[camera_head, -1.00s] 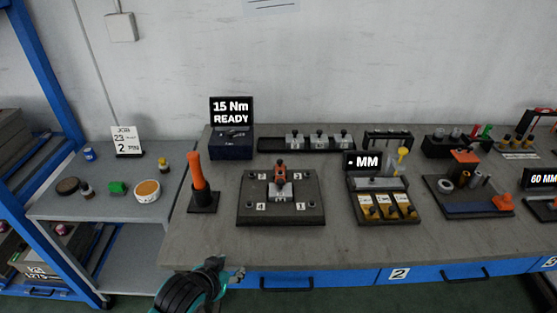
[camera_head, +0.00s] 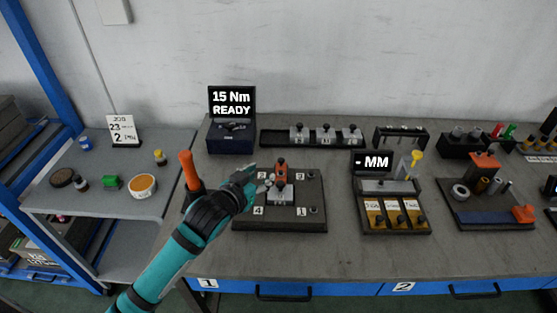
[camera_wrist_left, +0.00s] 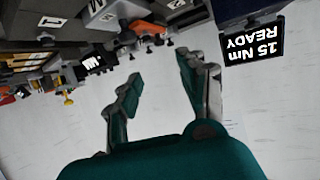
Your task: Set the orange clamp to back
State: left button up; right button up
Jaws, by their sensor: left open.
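An orange clamp piece (camera_head: 281,163) stands upright at the back of a silver block on the dark numbered plate (camera_head: 260,222) in the head view. An orange part (camera_wrist_left: 145,28), probably the same clamp, shows upside down near the top of the left wrist view. My left gripper (camera_head: 248,174) is over the plate's left side, left of the clamp and apart from it. The wrist view shows its two fingers (camera_wrist_left: 160,76) spread and empty. My left forearm hides part of the orange-handled tool's stand. My right gripper is in neither view.
An orange-handled tool (camera_head: 188,168) stands just left of my left wrist. The 15 Nm READY display (camera_head: 232,101) on its dark box is behind. A gauge tray (camera_head: 372,228) is right of the plate, with another orange-fitted fixture (camera_head: 448,203) beyond. Bench front is clear.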

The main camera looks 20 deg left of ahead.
pick_arm(q)
send_near(280, 160)
jog(key=x, duration=0.7)
jog(key=shift+w+d, duration=0.1)
jog(key=shift+w, duration=0.05)
jog(key=shift+w+f, duration=0.25)
jog(key=shift+w, duration=0.2)
grip_shut()
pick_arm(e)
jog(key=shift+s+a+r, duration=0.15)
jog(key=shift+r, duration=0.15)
